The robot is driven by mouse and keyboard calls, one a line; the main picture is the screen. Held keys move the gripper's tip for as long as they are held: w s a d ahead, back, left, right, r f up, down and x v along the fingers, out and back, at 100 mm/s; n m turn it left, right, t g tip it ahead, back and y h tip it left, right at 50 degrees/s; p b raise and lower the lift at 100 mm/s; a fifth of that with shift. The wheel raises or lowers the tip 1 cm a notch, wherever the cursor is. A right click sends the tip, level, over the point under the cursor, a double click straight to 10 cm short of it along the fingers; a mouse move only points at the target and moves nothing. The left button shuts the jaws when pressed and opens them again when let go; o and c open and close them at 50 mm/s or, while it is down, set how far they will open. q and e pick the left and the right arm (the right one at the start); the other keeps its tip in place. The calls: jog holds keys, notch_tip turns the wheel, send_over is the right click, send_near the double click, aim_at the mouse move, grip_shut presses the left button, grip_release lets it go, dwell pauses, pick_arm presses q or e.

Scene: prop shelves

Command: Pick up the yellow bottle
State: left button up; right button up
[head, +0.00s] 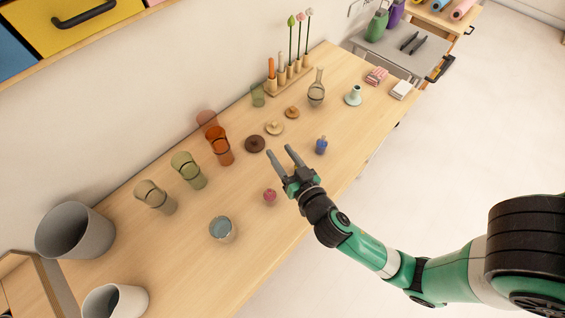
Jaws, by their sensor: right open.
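I cannot make out a clearly yellow bottle in the head view; part of the table is hidden behind my right gripper. My left gripper is not in view.
Amber (220,146), green (188,170) and olive (155,196) glasses stand along the left. Grey bin (75,232) stands lower left.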

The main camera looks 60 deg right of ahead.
jog(key=s+f+n+g+y+p, duration=0.1)
jog(key=s+f+n+g+p, duration=0.15)
jog(key=s+f, duration=0.55)
jog(key=shift+m, duration=0.35)
jog(key=w+d, duration=0.1)
jog(key=d, duration=0.1)
jog(key=w+d, duration=0.2)
jog(key=shift+f, duration=0.4)
jog(key=shift+x, duration=2.75)
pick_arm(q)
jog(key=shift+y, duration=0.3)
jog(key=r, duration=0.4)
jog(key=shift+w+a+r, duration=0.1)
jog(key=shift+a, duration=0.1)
pick_arm(e)
jog(key=shift+s+d+f, duration=0.1)
jog(key=shift+s+f, duration=0.05)
jog(key=shift+s, duration=0.1)
grip_shut()
